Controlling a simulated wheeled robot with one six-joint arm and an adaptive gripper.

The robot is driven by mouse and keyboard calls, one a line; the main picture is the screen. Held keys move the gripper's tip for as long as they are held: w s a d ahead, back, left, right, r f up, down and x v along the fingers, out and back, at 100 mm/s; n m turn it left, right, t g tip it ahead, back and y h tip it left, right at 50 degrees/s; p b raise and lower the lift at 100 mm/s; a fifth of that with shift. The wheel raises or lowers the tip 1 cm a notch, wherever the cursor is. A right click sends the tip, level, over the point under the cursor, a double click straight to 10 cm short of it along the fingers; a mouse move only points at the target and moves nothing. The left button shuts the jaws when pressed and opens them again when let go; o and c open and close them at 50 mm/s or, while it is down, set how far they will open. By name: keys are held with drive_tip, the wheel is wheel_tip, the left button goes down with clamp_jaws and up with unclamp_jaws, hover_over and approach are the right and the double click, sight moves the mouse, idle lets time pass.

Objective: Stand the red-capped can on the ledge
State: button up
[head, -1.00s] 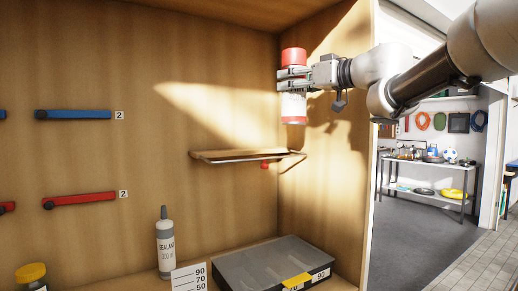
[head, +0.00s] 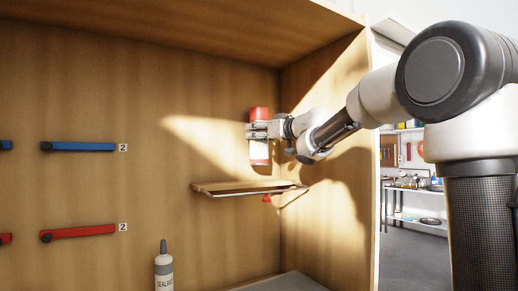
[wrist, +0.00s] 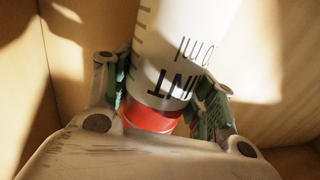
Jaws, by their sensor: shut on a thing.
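The red-capped can (head: 259,152) is white with a red top and a red band at its base. My gripper (head: 257,130) is shut on its upper part and holds it upright in the head view. The can hangs above the wooden ledge (head: 215,187), with a gap below its base. In the wrist view the can's white body with black print and its red part (wrist: 150,118) show between the two fingers (wrist: 165,95). The ledge is a thin shelf with a metal rail on the back wall, near the right corner. It is bare.
A grey sealant bottle (head: 164,268) stands below the ledge, to the left. A grey case (head: 285,284) lies at the bottom. Blue (head: 78,146) and red (head: 78,232) bars are fixed on the back wall at left. The right side wall (head: 340,190) is close to my arm.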

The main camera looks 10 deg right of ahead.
sight(259, 148)
wheel_tip(259, 148, down, 4)
drive_tip(key=shift+w+f, duration=0.15)
drive_tip(key=shift+f, duration=0.35)
drive_tip(key=shift+a+f, duration=0.1)
drive_tip(key=shift+f, duration=0.1)
drive_tip(key=o, duration=1.3)
